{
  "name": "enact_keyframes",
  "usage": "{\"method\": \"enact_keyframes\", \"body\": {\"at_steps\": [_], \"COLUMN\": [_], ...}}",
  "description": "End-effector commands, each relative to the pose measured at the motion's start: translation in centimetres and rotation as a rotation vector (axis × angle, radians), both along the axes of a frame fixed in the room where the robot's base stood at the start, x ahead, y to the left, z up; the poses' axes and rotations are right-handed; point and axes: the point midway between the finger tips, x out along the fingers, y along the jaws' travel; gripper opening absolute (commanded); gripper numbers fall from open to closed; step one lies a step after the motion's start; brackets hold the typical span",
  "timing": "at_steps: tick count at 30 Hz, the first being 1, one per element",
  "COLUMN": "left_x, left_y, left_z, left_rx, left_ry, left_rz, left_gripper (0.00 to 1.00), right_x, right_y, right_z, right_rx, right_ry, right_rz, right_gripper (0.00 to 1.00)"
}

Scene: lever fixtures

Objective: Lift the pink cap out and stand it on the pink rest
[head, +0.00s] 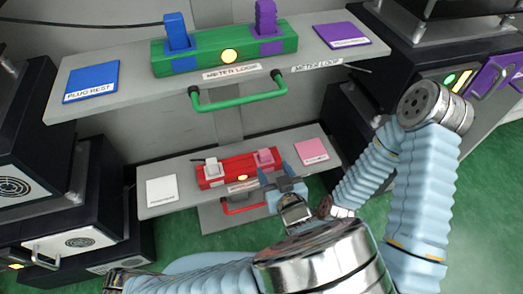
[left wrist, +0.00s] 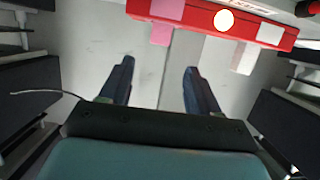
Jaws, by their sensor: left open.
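The pink cap (head: 265,156) stands upright in the right part of the red block (head: 238,170) on the lower shelf. It also shows in the left wrist view (left wrist: 161,35), beside the red block (left wrist: 205,18). The pink rest (head: 312,151) is a flat labelled square at the right end of that shelf, with nothing on it. My left gripper (head: 275,172) is open and empty, just in front of the cap. In the left wrist view its fingers (left wrist: 158,68) are apart and the cap lies beyond their tips. My right gripper is not seen.
A white cap (head: 211,167) stands in the red block's left part, and a white rest (head: 161,190) lies at left. A red handle (head: 242,205) is in front. Above, a shelf holds a green block (head: 226,55) with blue and purple plugs and a green handle (head: 238,103).

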Motion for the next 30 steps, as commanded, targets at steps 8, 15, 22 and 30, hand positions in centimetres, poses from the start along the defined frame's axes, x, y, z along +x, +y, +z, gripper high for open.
{"method": "enact_keyframes", "body": {"at_steps": [8, 15, 22, 30], "left_x": [5.0, 7.0, 10.1, 10.6], "left_y": [1.7, 2.3, 3.1, 3.3], "left_z": [-1.8, -2.6, -3.8, -4.0], "left_rx": [0.001, 0.002, 0.001, 0.001], "left_ry": [0.001, 0.001, 0.001, 0.001], "left_rz": [0.003, 0.003, 0.003, 0.001], "left_gripper": [0.62, 0.62, 0.62, 0.62], "right_x": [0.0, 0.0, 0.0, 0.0], "right_y": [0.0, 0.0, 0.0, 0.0], "right_z": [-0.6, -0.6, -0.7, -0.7], "right_rx": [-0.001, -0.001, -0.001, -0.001], "right_ry": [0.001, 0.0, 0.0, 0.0], "right_rz": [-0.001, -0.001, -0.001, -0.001], "right_gripper": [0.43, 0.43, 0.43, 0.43]}}
